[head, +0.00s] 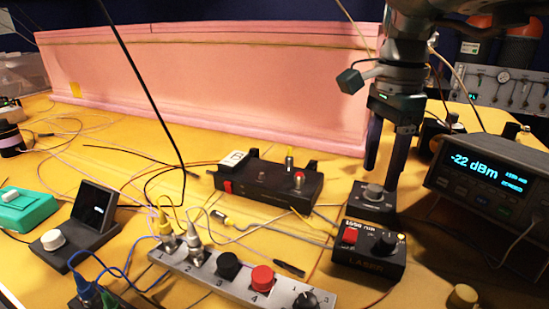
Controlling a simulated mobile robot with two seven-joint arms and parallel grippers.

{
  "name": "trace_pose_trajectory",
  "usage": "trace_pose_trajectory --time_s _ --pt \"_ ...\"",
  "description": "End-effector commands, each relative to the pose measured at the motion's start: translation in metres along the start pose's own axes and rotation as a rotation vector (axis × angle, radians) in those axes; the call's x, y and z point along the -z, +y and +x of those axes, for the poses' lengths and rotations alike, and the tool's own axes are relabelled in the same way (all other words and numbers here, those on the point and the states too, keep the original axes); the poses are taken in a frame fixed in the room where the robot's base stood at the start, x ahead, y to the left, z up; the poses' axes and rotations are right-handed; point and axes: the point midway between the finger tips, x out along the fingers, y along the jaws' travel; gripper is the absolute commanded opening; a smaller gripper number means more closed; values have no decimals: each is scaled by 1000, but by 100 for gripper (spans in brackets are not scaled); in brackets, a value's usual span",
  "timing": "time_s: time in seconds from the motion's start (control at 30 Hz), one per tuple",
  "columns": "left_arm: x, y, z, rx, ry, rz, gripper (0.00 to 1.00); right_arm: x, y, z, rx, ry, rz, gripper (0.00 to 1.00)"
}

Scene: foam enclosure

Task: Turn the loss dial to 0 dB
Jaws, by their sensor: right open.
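A small black box (385,206) with a grey round knob (374,192) on top stands right of centre; it may carry the loss dial, but I cannot read any scale on it. My right gripper (381,178) comes down from the top right, pointing downward. Its two dark fingers are apart and empty, with the tips just above or beside the grey knob; I cannot tell whether they touch it. The power meter (490,180) at the right reads -22 dBm. My left gripper is not in view.
A laser box (368,262) with a red button stands just in front of the knob box. A grey numbered panel (205,275) with knobs and plugs lies in front. A black module (268,185) sits left. Loose cables cross the yellow table; a pink foam wall (210,90) stands behind.

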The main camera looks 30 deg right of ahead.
Motion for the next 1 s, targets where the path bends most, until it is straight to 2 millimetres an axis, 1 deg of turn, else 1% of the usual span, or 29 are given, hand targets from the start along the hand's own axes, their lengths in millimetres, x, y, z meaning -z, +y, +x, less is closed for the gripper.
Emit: trace_pose_trajectory --time_s 0.03,0.2,0.3,0.53,1.0 --pt "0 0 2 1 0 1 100 0 1 9 -1 -1 0 64" --pt "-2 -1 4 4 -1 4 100 0 0 26 -1 0 0 64" --pt "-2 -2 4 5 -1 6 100 0 0 29 1 1 0 64" --pt "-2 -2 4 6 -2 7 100 0 0 29 1 1 0 63" --pt "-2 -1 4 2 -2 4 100 0 0 29 1 0 0 10"
